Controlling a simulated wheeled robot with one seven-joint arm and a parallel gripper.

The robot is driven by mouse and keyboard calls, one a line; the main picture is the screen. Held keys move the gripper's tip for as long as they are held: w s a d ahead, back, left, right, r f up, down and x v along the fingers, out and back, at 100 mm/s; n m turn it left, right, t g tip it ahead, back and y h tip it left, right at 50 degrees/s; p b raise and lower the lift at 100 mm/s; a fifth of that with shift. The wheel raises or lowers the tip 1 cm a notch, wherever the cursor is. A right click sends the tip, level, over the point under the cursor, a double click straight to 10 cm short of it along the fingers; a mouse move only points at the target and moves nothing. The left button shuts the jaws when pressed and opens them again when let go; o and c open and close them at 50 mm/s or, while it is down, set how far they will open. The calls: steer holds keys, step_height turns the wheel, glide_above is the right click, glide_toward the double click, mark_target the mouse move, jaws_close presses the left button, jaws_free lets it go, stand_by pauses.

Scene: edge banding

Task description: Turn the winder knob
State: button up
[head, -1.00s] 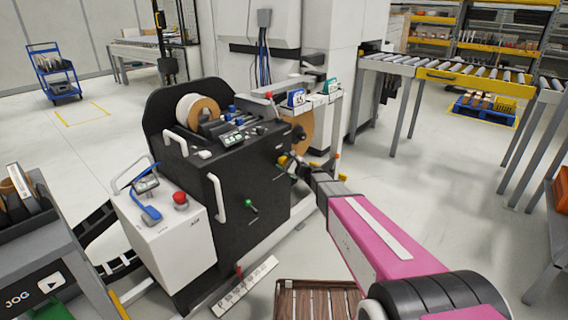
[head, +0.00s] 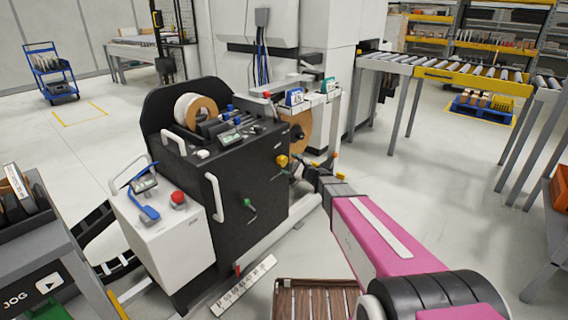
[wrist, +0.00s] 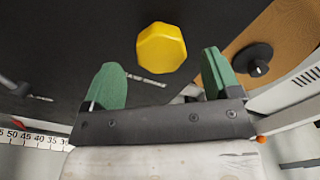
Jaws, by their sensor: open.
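A yellow faceted knob (head: 282,160) sits on the right part of the black machine's front panel. In the wrist view the yellow knob (wrist: 161,48) is above the gap between my two green fingertips, with nothing touching it. My gripper (wrist: 163,78) is open and empty, its fingers spread wider than the knob. In the head view my gripper (head: 298,170) is just right of the knob, small and partly hidden by my arm. A black round knob (wrist: 253,59) on a brown disc shows right of my fingers.
A slatted brown pallet (head: 315,298) lies in front. Open floor lies to the right.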

steer(key=v, duration=0.6)
steer(key=shift+s, duration=0.1)
steer(key=s+d+f+n+g+h, duration=0.1)
steer(key=s+f+n+g+h, duration=0.25)
steer(key=s+n, duration=0.35)
steer(key=s+d+f+n+g+h, duration=0.15)
steer(key=s+n+g, duration=0.25)
steer(key=s, duration=0.4)
steer(key=s+d+f+n+g+h, duration=0.2)
steer(key=s+d+n+h, duration=0.5)
steer(key=s+d, duration=0.5)
steer(key=shift+d+g+h, duration=0.6)
steer(key=shift+g+h, duration=0.15)
steer(key=shift+h, duration=0.35)
steer(key=shift+s, duration=0.1)
